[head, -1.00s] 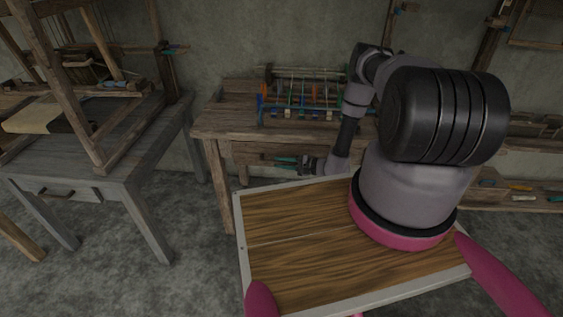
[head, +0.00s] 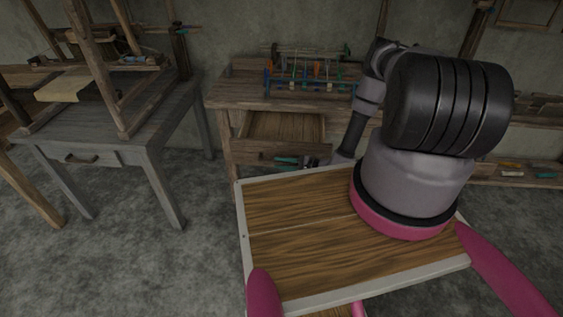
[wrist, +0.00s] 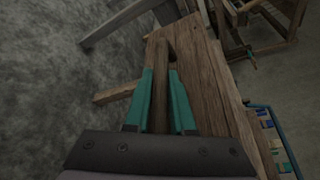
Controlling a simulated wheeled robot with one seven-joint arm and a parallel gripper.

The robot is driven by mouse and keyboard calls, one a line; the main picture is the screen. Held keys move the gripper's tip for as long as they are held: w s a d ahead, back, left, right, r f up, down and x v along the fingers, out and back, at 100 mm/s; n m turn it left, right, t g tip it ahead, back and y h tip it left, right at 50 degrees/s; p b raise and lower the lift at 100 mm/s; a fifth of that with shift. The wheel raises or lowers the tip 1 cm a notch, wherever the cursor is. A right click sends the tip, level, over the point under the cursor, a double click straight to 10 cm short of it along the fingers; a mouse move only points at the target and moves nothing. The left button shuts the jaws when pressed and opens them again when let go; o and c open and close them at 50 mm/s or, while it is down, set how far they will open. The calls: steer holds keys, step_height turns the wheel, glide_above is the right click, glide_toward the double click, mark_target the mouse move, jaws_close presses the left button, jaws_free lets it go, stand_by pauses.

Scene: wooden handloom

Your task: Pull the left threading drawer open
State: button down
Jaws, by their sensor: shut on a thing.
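The left threading drawer (head: 255,151) sits under the wooden table against the wall and stands pulled out, its bare inside showing behind its front. My gripper (head: 288,161) is at the drawer's front, its teal fingers reaching in from the right. In the wrist view my gripper (wrist: 161,78) is shut on the drawer's dark wooden handle (wrist: 159,100), one finger on each side. In the head view the handle is too small and covered to make out.
The wooden table (head: 228,100) bears a rack of coloured tools (head: 310,72). A grey table (head: 160,120) with its own handled drawer stands to the left. Grey floor lies clear between the two tables. A low shelf (head: 525,182) with small items is at right.

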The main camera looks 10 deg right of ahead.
steer(key=shift+s, duration=0.15)
steer(key=c, duration=0.8)
jaws_free()
steer(key=shift+o, duration=0.2)
steer(key=v, duration=1)
steer(key=shift+s+d, duration=0.2)
steer(key=shift+d, duration=0.15)
